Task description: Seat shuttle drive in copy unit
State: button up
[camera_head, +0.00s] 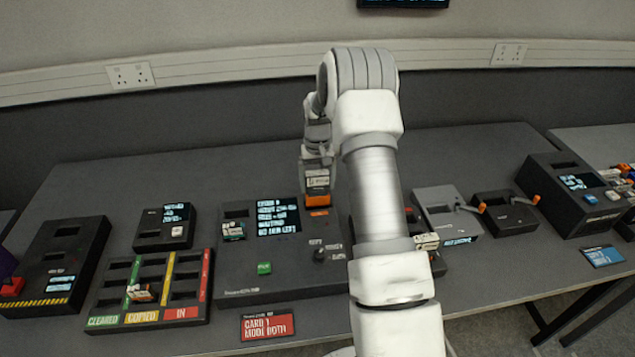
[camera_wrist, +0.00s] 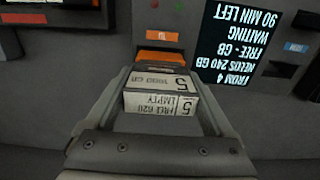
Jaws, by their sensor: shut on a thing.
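My gripper (camera_wrist: 162,88) is shut on a drive (camera_wrist: 160,98) with white labels reading 5, 1000 GB, FREE 620 and EMPTY. Its far end is at an orange-edged place marked TO on the copy unit (camera_wrist: 240,110). In the head view the gripper (camera_head: 316,168) points down over the right back of the copy unit (camera_head: 235,275), with the drive (camera_head: 317,182) below it, upright. I cannot tell how deep the drive sits. The unit's screen reads FROM 4, NEEDS 240 GB, FREE - GB, WAITING, 90 MIN LEFT. Another drive (camera_head: 233,230) sits in its left slot.
A rack (camera_head: 205,300) with CLEARED, COPIED and IN columns stands left, one drive (camera_head: 140,292) in it. A card (camera_head: 267,326) reading CARD MODE BOTH lies in front. Black and grey devices (camera_head: 447,212) stand right. My arm hides the bench right of the copy unit.

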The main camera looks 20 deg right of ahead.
aim_at(318, 173)
jog(key=shift+f+b, duration=1.7)
jog(key=shift+f, duration=0.3)
dwell(1.4)
dwell(0.4)
jog(key=o, duration=1.5)
jog(key=shift+r+p, duration=2)
jog(key=shift+r, duration=1.7)
